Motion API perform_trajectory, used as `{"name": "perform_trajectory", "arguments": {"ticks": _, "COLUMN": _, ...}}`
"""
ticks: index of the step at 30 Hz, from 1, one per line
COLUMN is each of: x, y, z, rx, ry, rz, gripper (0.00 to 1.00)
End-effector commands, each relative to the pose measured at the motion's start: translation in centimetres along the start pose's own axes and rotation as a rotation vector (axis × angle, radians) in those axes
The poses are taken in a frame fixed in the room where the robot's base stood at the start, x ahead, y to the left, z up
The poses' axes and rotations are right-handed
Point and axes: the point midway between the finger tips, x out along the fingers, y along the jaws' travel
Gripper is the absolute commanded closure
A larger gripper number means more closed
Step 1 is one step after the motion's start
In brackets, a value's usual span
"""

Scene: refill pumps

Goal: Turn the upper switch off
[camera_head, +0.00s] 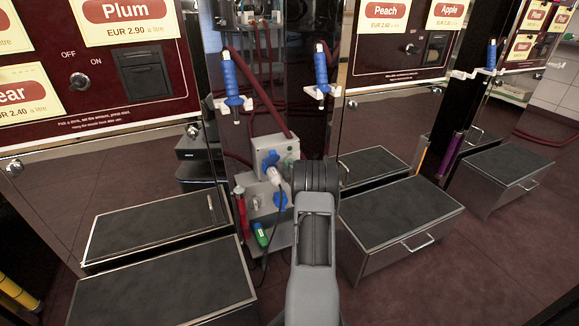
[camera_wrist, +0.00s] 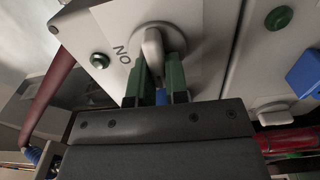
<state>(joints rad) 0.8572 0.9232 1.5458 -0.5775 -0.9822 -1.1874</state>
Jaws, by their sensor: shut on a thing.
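In the wrist view, a pale switch knob (camera_wrist: 153,46) stands on a round base on a light grey box face (camera_wrist: 205,40), with the letters ON beside it. The green fingers of my gripper (camera_wrist: 160,76) are on either side of the knob and shut on it. In the head view, the upper grey box (camera_head: 270,143) is on the dark column, with a lower grey box (camera_head: 254,190) below it. My arm covers the gripper's fingertips and the switch there.
A blue plug (camera_head: 271,166) and cable hang at the boxes' front. A red cylinder (camera_head: 241,212) and a green item (camera_head: 260,234) are below left. Dark-topped steps (camera_head: 400,210) stand on both sides. Blue-handled nozzles (camera_head: 321,66) hang above.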

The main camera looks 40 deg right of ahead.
Motion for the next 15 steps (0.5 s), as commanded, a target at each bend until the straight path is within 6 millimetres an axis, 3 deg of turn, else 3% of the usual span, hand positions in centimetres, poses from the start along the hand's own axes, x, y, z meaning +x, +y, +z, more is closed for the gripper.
{"name": "perform_trajectory", "arguments": {"ticks": 15, "x": 0.01, "y": -0.07, "z": 0.0, "rx": -0.047, "ry": 0.0, "rz": 0.0, "gripper": 1.0}}
